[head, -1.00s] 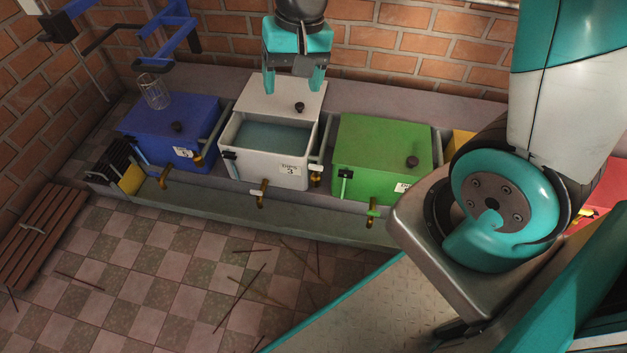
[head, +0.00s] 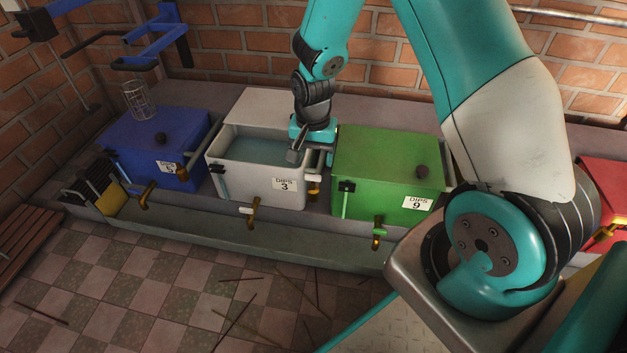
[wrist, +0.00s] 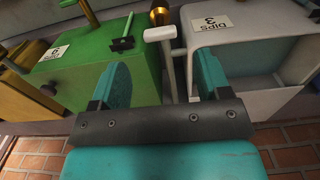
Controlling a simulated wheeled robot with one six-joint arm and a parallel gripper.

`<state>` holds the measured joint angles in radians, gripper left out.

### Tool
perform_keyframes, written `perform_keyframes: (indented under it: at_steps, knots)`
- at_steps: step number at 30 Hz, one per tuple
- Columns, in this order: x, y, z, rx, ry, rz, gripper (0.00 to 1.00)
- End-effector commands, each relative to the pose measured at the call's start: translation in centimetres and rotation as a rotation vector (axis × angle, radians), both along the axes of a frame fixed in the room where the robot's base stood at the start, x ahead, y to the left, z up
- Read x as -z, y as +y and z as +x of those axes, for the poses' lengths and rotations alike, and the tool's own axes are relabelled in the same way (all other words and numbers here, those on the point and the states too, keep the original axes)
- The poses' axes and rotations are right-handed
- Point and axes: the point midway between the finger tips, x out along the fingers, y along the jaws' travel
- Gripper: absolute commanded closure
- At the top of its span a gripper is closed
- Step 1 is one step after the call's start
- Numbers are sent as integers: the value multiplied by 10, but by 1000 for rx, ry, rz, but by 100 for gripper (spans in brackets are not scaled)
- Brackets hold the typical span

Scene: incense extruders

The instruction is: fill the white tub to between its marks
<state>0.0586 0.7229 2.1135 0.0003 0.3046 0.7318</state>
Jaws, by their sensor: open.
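The white tub (head: 290,203), labelled DIPS 3, stands between the blue and green tubs. Its top is partly uncovered, with blue-grey liquid (head: 262,149) visible inside. A narrow pale-blue gauge strip (head: 218,180) is on its front left; its marks are too small to read. A brass tap (head: 252,213) sticks out at the lower front. My gripper (head: 312,152) is low at the tub's right side, near the gap to the green tub. In the wrist view my gripper (wrist: 163,70) is open, with a white-handled lever (wrist: 167,60) showing between its fingers; contact cannot be told.
The green tub (head: 385,165) is close on the right, labelled DIPS 9. The blue tub (head: 150,140) is on the left, with a wire-like clear beaker (head: 139,99) above it. A trough (head: 290,240) runs along the front. Thin sticks lie on the checkered floor.

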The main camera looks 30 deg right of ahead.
Motion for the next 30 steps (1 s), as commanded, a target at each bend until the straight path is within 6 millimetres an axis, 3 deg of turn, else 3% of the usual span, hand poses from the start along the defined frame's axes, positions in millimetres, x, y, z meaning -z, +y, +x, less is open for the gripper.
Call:
perform_keyframes:
  at_steps: [1, 3, 9, 21, 22, 28, 30]
  knots:
    - [18, 0, -1, 0, 3, 0, 30]
    - [31, 0, 0, -1, 2, 1, 30]
    - [55, 0, 0, -1, 1, 0, 30]
    - [60, 0, 0, -2, 0, 0, 30]
    - [60, 0, 0, -1, 0, 0, 32]
    - [60, 0, 0, -1, 1, 1, 78]
    - [60, 0, 0, -1, 1, 1, 79]
